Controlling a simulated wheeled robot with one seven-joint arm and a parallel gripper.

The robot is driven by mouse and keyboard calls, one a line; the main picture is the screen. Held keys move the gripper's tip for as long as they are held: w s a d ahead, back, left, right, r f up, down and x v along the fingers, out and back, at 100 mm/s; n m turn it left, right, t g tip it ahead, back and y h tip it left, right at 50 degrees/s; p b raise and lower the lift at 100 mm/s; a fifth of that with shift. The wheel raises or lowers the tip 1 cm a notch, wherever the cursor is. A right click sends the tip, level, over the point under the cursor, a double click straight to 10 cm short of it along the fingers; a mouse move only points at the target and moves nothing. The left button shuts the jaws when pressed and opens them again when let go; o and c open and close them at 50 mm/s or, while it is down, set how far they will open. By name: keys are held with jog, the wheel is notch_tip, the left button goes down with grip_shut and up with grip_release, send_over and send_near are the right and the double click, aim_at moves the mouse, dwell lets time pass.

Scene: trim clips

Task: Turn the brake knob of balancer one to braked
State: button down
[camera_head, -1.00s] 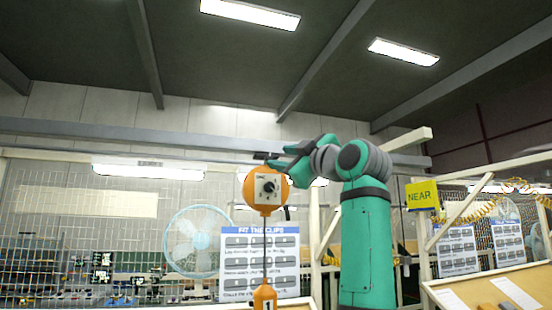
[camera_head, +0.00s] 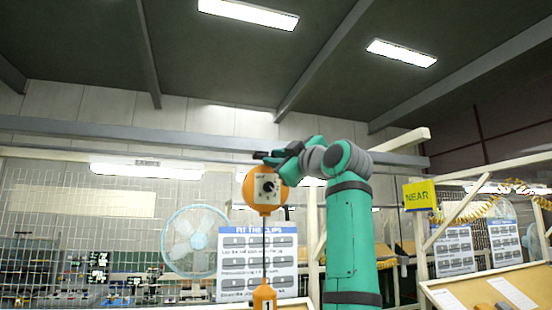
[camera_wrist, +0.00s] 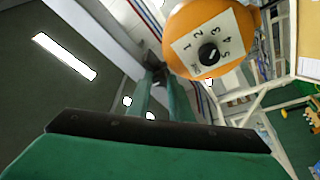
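Balancer one is an orange round body (camera_head: 249,203) hanging over a thin dark cable, with an orange tag marked 1 (camera_head: 264,298) below. Its pale square plate carries a black brake knob (camera_head: 268,186). The wrist view shows the orange body (camera_wrist: 183,20) at upper right and the knob (camera_wrist: 208,54) amid the numbers 1 to 5. Small print on the plate is unreadable, and the knob's setting is unclear. My gripper (camera_head: 266,157) is by the balancer's top, above the knob and apart from it. In the wrist view its dark fingertips (camera_wrist: 155,72) are left of the plate; their gap is unclear.
A blue fan (camera_head: 195,241) and a clips poster (camera_head: 258,264) stand behind the balancer. A wire mesh panel (camera_head: 60,215) is at left. A yellow NEAR sign (camera_head: 420,195) and wooden frame beams (camera_head: 395,142) are at right. The space left of the balancer looks open.

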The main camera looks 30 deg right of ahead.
jog(key=shift+a+r, duration=0.15)
jog(key=shift+a, duration=0.35)
jog(key=m+t+h, duration=0.1)
jog(key=m+h, duration=0.1)
jog(key=m, duration=0.3)
jog(key=m+h, duration=0.1)
jog(key=m, duration=0.1)
jog(key=m+h, duration=0.1)
jog(key=m, duration=0.2)
jog(key=m+h, duration=0.2)
jog(key=shift+a+m, duration=0.4)
jog(key=m+g+h, duration=0.1)
jog(key=m, duration=0.2)
jog(key=m+h, duration=0.2)
jog(key=m, duration=0.1)
jog(key=shift+a+r+g, duration=0.15)
jog(key=shift+a+g, duration=0.05)
jog(key=shift+g, duration=0.2)
jog(key=shift+w+a+r+m+g+h, duration=0.1)
jog(key=shift+m+g+h, duration=0.35)
jog(key=shift+m, duration=0.95)
jog(key=shift+m+g+h, duration=0.35)
jog(key=shift+m+g, duration=0.1)
jog(key=shift+m, duration=1.25)
